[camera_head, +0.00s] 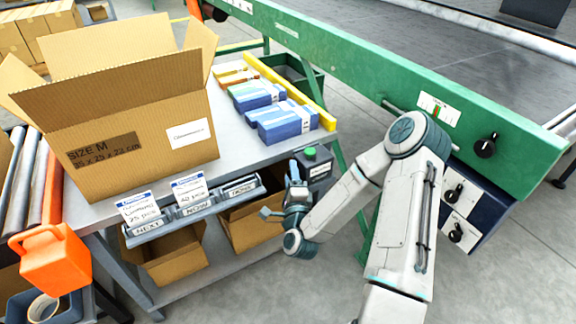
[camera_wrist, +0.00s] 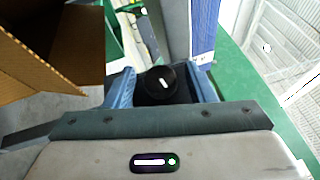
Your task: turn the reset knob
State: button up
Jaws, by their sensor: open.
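In the wrist view a round black knob (camera_wrist: 152,92) with a white mark lies between the two blue fingers of my gripper (camera_wrist: 161,86). The jaws are open, with a finger on each side of the knob; I cannot tell whether they touch it. In the head view my gripper (camera_head: 283,193) is beside the grey control box (camera_head: 318,172) with a green button (camera_head: 310,153) at the table corner. The knob between the fingers is not visible there. I cannot read a reset label.
The green machine (camera_head: 400,85) has a black knob (camera_head: 486,147) and two lower switches (camera_head: 453,192), (camera_head: 456,233). A large carton (camera_head: 140,130) and blue packs (camera_head: 285,122) stand on the grey table (camera_head: 232,150). Label holders (camera_head: 195,207) line its front edge.

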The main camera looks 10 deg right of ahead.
jog(key=shift+w, duration=0.4)
jog(key=c, duration=0.9)
